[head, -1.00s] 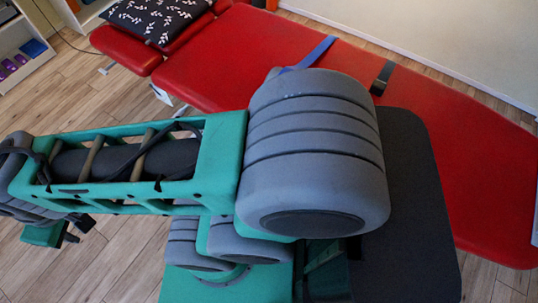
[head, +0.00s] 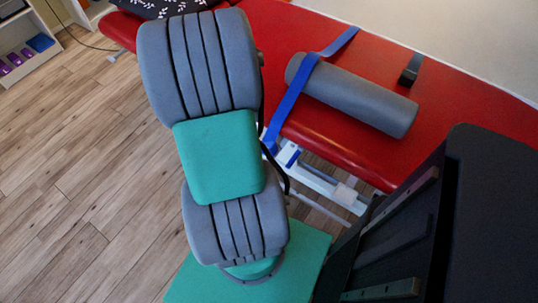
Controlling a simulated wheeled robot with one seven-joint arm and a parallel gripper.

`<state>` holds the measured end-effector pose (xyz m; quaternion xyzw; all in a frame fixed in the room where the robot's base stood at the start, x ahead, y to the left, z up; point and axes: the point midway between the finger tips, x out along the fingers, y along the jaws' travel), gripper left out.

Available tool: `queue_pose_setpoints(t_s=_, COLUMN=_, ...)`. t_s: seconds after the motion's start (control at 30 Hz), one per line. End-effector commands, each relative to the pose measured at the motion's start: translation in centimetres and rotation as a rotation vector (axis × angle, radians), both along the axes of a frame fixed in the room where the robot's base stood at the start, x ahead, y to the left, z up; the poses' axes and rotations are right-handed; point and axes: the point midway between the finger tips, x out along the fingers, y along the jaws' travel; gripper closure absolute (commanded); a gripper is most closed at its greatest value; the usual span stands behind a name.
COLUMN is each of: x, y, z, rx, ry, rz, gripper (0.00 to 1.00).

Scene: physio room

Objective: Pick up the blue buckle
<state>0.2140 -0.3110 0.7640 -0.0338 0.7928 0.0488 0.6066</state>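A blue strap (head: 294,92) lies across a grey foam roller (head: 352,94) on the red treatment table (head: 333,146). Its upper end runs back onto the tabletop and its lower end hangs over the near edge. A small blue piece (head: 288,154) shows by the hanging end, beside my arm; I cannot tell whether it is the buckle or part of the table frame. My arm's grey and green links rise in the middle of the head view, left of the roller. My gripper is not in view.
A dark strap (head: 410,69) lies on the table right of the roller. The table's white metal frame (head: 325,186) shows below its edge. A patterned dark cushion (head: 170,8) is at the top. A white shelf (head: 27,47) stands far left. Wooden floor (head: 80,150) at left is clear.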

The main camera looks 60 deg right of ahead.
Motion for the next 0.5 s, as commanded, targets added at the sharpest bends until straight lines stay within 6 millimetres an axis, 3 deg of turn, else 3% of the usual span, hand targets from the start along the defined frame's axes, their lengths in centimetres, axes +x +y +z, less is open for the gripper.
queue_pose_setpoints(t_s=0.03, x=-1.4, y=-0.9, z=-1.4, rx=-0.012, ry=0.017, rz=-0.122, gripper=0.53)
queue_pose_setpoints(t_s=0.13, x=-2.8, y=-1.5, z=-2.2, rx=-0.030, ry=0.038, rz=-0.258, gripper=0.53)
queue_pose_setpoints(t_s=0.5, x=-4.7, y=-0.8, z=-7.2, rx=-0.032, ry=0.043, rz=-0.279, gripper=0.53)
